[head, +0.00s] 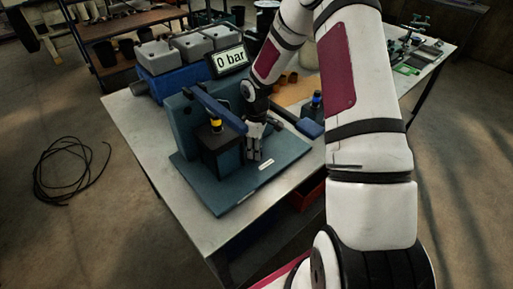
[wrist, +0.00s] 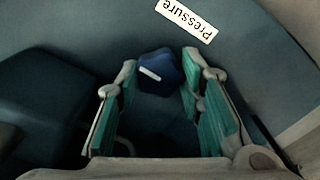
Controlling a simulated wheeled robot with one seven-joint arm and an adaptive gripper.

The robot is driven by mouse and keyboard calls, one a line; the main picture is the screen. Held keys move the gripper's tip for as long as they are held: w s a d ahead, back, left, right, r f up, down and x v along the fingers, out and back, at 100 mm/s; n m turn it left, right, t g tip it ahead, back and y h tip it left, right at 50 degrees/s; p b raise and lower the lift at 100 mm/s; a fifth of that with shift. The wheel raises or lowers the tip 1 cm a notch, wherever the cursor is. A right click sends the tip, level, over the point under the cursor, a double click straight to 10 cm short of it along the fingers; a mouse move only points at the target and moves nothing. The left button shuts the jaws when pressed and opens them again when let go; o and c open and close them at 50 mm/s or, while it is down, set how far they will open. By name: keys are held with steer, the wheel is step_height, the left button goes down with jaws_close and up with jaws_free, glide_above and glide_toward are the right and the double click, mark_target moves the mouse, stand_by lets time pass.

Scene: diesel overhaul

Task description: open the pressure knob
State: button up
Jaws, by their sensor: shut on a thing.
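The pressure knob (wrist: 161,72) is dark blue and lobed, with a white pointer mark, and stands between my fingertips in the wrist view. A white "Pressure" label (wrist: 187,20) is on the blue plate just beyond it. My gripper (wrist: 160,78) is shut on the knob, one green-padded finger on each side. In the head view my gripper (head: 254,152) reaches down at the blue test stand (head: 235,190), and its fingers hide the knob there. The stand's display (head: 229,61) reads 0 bar.
A blue lever (head: 214,106) crosses the stand left of my gripper, above a dark block (head: 221,155). A black cable coil (head: 70,170) lies on the floor at left.

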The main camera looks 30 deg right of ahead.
steer(key=shift+n, duration=0.3)
steer(key=o, duration=1.1)
steer(key=shift+o, duration=0.2)
steer(key=shift+a, duration=0.1)
steer(key=shift+s, duration=0.1)
step_height(320, 180, up, 12)
steer(key=shift+d, duration=0.2)
stand_by(0.3)
